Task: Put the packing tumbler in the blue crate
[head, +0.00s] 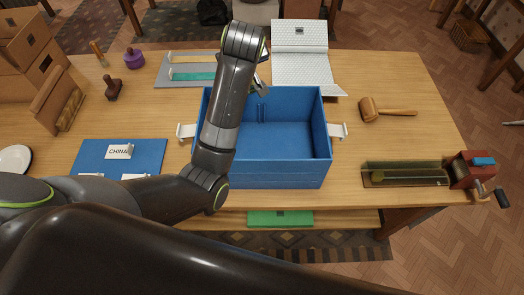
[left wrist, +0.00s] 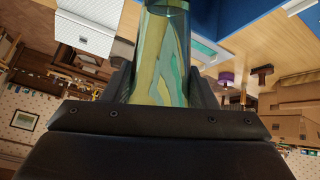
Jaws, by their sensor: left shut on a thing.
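The blue crate (head: 290,175) stands open in the middle of the table, and the part of its floor I can see is bare. A blue wall of it also shows at the top of the left wrist view (left wrist: 234,12). My left gripper (head: 262,86) is over the crate's far left part, partly hidden by my arm. It is shut on a see-through tumbler (left wrist: 160,62), with yellow and green tints showing in it. The tumbler is hard to make out in the head view. My right gripper is not in view.
White brackets (head: 338,131) flank the crate. A blue mat with cards (head: 88,154) lies left, a grey tray (head: 164,76) and white padded sheet (head: 302,68) behind. A mallet (head: 370,110) and a cranked device (head: 474,170) are right. Cardboard boxes (head: 30,45) stand far left.

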